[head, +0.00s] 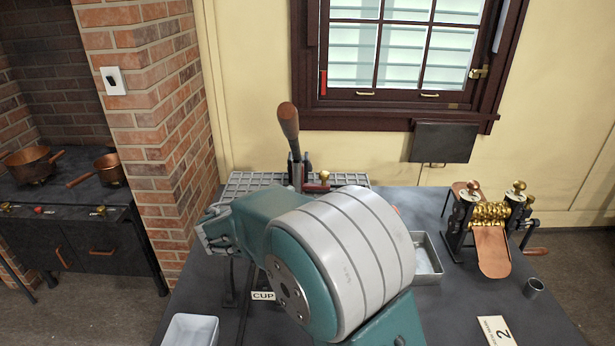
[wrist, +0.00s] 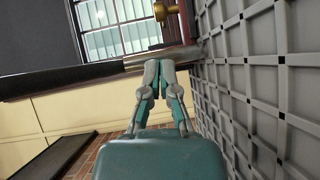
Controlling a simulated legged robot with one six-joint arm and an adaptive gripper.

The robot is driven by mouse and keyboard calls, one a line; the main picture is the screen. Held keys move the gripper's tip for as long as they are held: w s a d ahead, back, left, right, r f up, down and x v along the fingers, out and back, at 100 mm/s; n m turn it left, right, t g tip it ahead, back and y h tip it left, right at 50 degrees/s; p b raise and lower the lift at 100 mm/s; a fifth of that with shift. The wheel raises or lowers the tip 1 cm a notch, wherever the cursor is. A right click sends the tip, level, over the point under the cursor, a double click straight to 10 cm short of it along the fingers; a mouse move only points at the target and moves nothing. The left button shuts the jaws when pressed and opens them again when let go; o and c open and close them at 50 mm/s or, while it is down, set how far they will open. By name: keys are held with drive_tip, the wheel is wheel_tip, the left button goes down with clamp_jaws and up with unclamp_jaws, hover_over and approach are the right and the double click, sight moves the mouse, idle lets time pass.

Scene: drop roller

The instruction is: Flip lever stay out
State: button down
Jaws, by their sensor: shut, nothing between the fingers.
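The lever (head: 288,122) has a brown wooden handle on a metal shaft and stands nearly upright, its top leaning slightly left, at the back of the table. A brass knob (head: 325,175) is beside its base. In the wrist view the lever's dark handle (wrist: 65,80) runs in from the left, and its metal shaft ends near the grey grid plate (wrist: 245,70). My gripper (wrist: 158,66) is shut and empty, its fingertips right at the shaft; I cannot tell whether they touch it. In the head view my teal and grey arm hides the lever's lower surroundings.
A brass roller machine (head: 490,215) with a copper chute stands on the right of the dark table (head: 540,310). A metal tray (head: 428,260), a small cup (head: 534,288) and a white bin (head: 190,331) are around my arm. A window (head: 400,45) is behind.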

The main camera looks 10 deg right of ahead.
drive_tip(key=shift+w+a, duration=0.3)
drive_tip(key=shift+a, duration=0.1)
drive_tip(key=shift+d, duration=0.6)
drive_tip(key=x, duration=1)
drive_tip(key=shift+a, duration=0.5)
drive_tip(key=d, duration=0.3)
drive_tip(key=s+d, duration=0.1)
drive_tip(key=d, duration=0.2)
drive_tip(key=s+d, duration=0.1)
drive_tip(key=d, duration=0.2)
drive_tip(key=shift+d, duration=0.35)
drive_tip(key=shift+a, duration=0.1)
